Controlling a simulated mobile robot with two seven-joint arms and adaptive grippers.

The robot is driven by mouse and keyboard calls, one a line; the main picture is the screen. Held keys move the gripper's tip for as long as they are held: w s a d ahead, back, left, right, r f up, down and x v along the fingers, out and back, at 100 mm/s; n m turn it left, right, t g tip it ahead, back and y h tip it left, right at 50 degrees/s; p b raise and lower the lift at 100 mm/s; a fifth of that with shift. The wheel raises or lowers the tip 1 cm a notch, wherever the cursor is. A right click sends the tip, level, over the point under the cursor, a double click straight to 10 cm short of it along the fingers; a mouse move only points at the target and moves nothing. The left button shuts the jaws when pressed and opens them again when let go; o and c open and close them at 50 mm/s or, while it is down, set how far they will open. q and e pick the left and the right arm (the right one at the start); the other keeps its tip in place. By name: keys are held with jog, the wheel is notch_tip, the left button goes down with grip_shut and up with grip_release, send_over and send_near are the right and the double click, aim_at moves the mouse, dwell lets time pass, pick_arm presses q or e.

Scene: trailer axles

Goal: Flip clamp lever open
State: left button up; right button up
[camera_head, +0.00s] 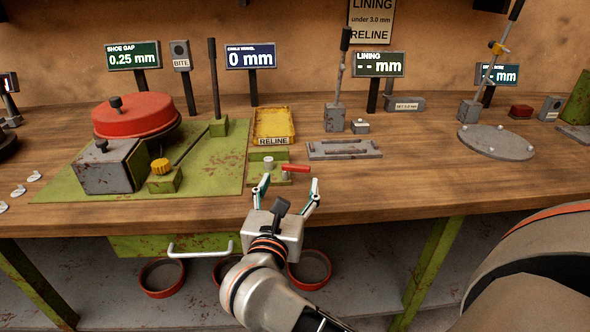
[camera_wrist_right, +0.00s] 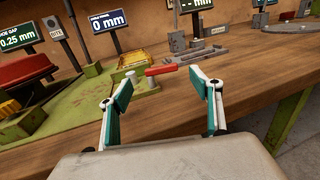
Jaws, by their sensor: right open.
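The clamp is a small green block (camera_head: 270,176) near the front of the bench, with a pale round post (camera_head: 268,162) on it. Its red lever (camera_head: 296,168) lies about level and points right. In the right wrist view the red lever (camera_wrist_right: 161,70) shows ahead, between and beyond the fingertips. My right gripper (camera_head: 288,184) is open and empty at the bench's front edge, just short of the clamp and apart from the lever. It also shows in the right wrist view (camera_wrist_right: 160,88). My left gripper is in neither view.
Behind the clamp is a yellow tray (camera_head: 273,123) marked RELINE. A red drum (camera_head: 136,114) and grey block (camera_head: 107,166) stand on a green plate at left. A grey slotted plate (camera_head: 343,150) lies at right. Bench wood right of the clamp is clear.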

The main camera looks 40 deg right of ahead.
aim_at(296, 168)
jog(key=x, duration=0.6)
jog(key=shift+w+d, duration=0.15)
jog(key=shift+d, duration=0.15)
jog(key=c, duration=1.1)
